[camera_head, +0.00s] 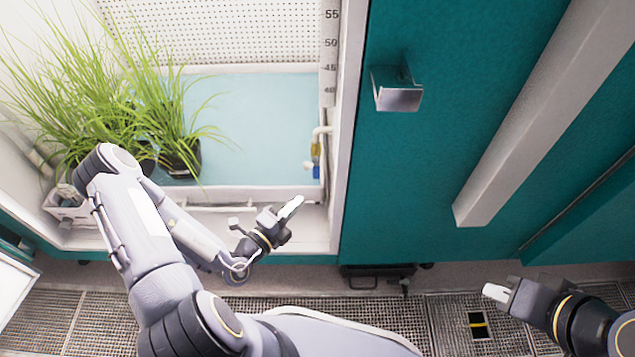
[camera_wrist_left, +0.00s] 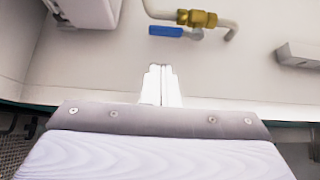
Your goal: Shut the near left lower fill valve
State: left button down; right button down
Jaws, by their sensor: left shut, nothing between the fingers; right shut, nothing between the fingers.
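In the left wrist view, a brass valve (camera_wrist_left: 197,18) sits on a white pipe with a bend at its right end. Its blue lever (camera_wrist_left: 168,31) points left, roughly in line with the pipe. My left gripper (camera_wrist_left: 163,84) is shut and empty, below the lever in that view and apart from it. In the head view my left gripper (camera_head: 291,207) is at the chamber's front opening. A brass and blue valve (camera_head: 316,160) shows at the chamber's right wall; I cannot tell if it is the same one. My right gripper (camera_head: 497,292) is shut and empty, above the floor.
Potted grass plants (camera_head: 180,145) stand at the left of the chamber, by a pale blue tray surface (camera_head: 265,115). A teal door panel (camera_head: 440,160) with a metal handle (camera_head: 398,92) is to the right. A grated floor (camera_head: 395,315) lies in front.

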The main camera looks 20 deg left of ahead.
aim_at(316, 169)
pick_arm(q)
jog(key=b+x, duration=0.3)
jog(key=x, duration=0.7)
jog(key=shift+a, duration=0.1)
